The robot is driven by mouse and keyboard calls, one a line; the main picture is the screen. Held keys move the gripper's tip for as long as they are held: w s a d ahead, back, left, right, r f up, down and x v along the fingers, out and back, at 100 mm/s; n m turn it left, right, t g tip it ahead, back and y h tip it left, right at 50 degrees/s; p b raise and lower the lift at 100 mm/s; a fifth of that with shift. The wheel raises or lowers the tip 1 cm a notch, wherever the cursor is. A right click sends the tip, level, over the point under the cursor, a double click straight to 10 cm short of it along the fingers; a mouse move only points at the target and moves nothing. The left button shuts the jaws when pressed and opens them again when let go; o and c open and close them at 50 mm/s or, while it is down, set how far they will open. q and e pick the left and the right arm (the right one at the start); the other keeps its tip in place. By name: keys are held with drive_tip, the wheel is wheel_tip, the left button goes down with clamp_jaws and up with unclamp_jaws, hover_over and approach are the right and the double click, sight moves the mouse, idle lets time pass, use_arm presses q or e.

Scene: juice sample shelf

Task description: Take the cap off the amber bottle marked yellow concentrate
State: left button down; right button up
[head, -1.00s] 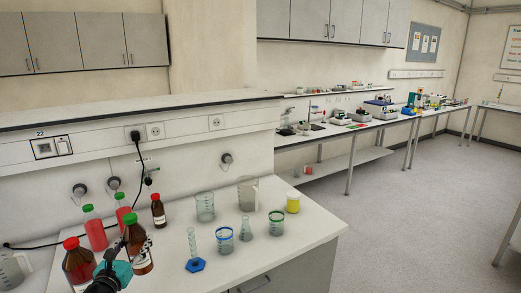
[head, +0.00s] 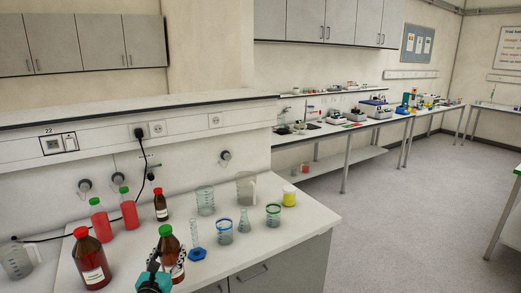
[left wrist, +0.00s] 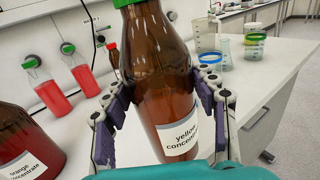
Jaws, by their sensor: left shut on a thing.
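The amber bottle marked yellow concentrate (head: 179,262) stands near the bench's front edge with its green cap (head: 166,230) on. In the left wrist view the bottle (left wrist: 159,70) is nearly upright, its label facing me and its green cap (left wrist: 128,2) cut off by the top edge. My left gripper (head: 156,268) is shut on the bottle's body, one finger on each side. The left wrist view shows both fingers of this gripper (left wrist: 160,88) against the glass. Whether the bottle's base touches the bench is hidden. My right gripper is not in view.
An amber red-capped bottle marked orange concentrate (head: 91,262) stands to the left. Behind are two red-filled green-capped bottles (head: 100,220) and a small red-capped amber bottle (head: 161,207). A blue-footed cylinder (head: 196,240) and several beakers stand close on the right.

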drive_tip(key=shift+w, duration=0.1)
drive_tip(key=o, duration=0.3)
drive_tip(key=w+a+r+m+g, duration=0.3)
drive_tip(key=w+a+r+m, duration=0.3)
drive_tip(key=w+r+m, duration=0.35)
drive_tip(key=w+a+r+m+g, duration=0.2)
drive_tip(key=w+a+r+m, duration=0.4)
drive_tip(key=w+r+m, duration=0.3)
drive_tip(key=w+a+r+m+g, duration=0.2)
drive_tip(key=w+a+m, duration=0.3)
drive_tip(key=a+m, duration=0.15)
use_arm(q)
drive_tip(key=s+d+f, duration=0.1)
drive_tip(key=s+d, duration=0.1)
drive_tip(key=d, duration=0.7)
drive_tip(key=s+d+f, duration=0.1)
drive_tip(key=s+d, duration=0.1)
drive_tip(key=d, duration=0.8)
drive_tip(key=s+d+f, duration=0.1)
drive_tip(key=s+d, duration=0.1)
drive_tip(key=d, duration=0.7)
drive_tip(key=shift+s+d+f, duration=0.25)
drive_tip(key=shift+f, duration=0.05)
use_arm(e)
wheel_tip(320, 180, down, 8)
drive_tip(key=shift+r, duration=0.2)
